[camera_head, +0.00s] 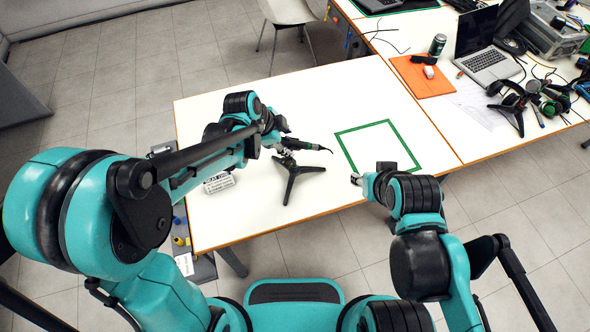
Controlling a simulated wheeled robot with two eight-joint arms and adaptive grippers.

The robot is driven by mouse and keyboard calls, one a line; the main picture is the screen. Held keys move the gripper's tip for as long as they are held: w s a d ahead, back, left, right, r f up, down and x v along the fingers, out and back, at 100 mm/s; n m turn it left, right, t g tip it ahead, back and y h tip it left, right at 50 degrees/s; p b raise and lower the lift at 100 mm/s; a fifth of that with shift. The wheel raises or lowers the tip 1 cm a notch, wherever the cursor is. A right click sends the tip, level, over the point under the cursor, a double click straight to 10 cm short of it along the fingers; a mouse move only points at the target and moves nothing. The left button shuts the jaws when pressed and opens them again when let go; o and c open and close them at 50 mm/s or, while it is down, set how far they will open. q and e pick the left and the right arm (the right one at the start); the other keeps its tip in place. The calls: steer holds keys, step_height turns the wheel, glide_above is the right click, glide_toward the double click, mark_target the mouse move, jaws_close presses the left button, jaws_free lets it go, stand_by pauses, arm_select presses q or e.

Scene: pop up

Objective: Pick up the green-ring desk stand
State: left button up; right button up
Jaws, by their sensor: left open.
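A black stand with splayed legs (293,180) stands upright on the white table, left of a green square outline (345,150). Its upper part is partly hidden by my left gripper, and I cannot make out a green ring on it. My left gripper (287,149) is open at the top of the stand. A dark slim part with a thin cable shows just right of the fingers. I cannot tell whether the fingers touch the stand. My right gripper (357,180) is near the table's front edge, below the green outline and apart from the stand; its jaws are too small to read.
A small white sign with dark text (218,183) lies left of the stand. The table's back left is clear.

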mark_target(293, 144)
arm_select(q)
steer(key=x, duration=0.1)
steer(key=b+x, duration=0.1)
steer(key=x, duration=0.1)
steer(key=b+x, duration=0.1)
steer(key=x, duration=0.1)
steer(key=shift+w+f, duration=0.1)
steer(key=shift+w, duration=0.25)
jaws_close()
